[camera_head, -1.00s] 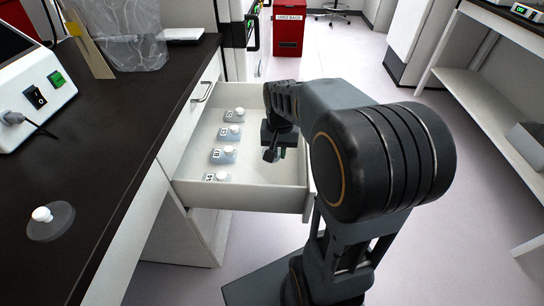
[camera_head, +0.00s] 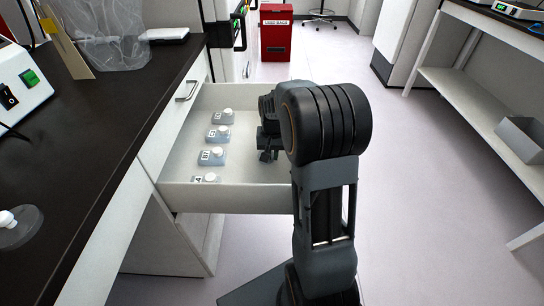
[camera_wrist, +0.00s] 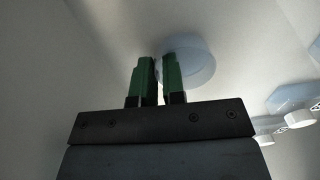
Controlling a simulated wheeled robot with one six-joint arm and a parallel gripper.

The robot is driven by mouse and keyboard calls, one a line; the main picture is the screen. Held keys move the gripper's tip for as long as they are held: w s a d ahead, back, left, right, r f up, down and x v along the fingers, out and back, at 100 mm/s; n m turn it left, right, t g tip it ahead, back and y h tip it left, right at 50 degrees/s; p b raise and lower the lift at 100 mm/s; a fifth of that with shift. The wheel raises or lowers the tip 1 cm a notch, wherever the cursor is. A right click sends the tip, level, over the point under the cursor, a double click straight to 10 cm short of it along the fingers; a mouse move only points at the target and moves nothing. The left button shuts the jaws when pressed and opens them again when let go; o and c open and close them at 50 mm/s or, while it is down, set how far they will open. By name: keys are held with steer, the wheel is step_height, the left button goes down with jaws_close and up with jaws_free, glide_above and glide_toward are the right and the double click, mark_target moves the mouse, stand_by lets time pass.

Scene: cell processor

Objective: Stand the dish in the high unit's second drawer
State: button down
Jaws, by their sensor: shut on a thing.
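The open white drawer (camera_head: 236,196) holds several small pale-blue pieces with white knobs and number labels, in a row along its left side. My gripper (camera_head: 268,154) is over the right part of the drawer, partly hidden by my arm. In the wrist view, my gripper's green fingers (camera_wrist: 155,82) are close together on a pale-blue round dish (camera_wrist: 197,62), which shows mostly behind and right of the right finger. The dish's grip point is hidden by the fingers. The drawer floor lies beyond it. I cannot tell whether the dish touches the floor.
Another clear round dish with a white knob (camera_head: 8,220) lies on the dark bench (camera_head: 75,165) at left. Labelled pieces (camera_wrist: 292,98) lie to the right in the wrist view. A red bin (camera_head: 275,32) stands behind. The floor right of my arm is clear up to a shelf (camera_head: 470,105).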

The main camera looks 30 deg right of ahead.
steer(key=shift+f, duration=0.25)
steer(key=shift+f, duration=0.15)
steer(key=c, duration=1.2)
jaws_free()
step_height(320, 180, up, 12)
steer(key=p, duration=0.4)
steer(key=shift+r, duration=0.2)
steer(key=s+a+r+n+t+p, duration=0.1)
steer(key=s+a+r+p, duration=0.3)
steer(key=r+p, duration=0.4)
steer(key=s+a+r+n+t+p, duration=0.1)
steer(key=s+a+r+n+p, duration=0.2)
steer(key=s+r+p, duration=0.3)
steer(key=s+a+r+n+t+p, duration=0.1)
steer(key=s+a+r+p, duration=0.4)
steer(key=r+p, duration=0.5)
steer(key=shift+s+a+r+n+t+p, duration=0.2)
steer(key=shift+s+r+n+t+p, duration=0.1)
steer(key=shift+s+r+n+p, duration=0.25)
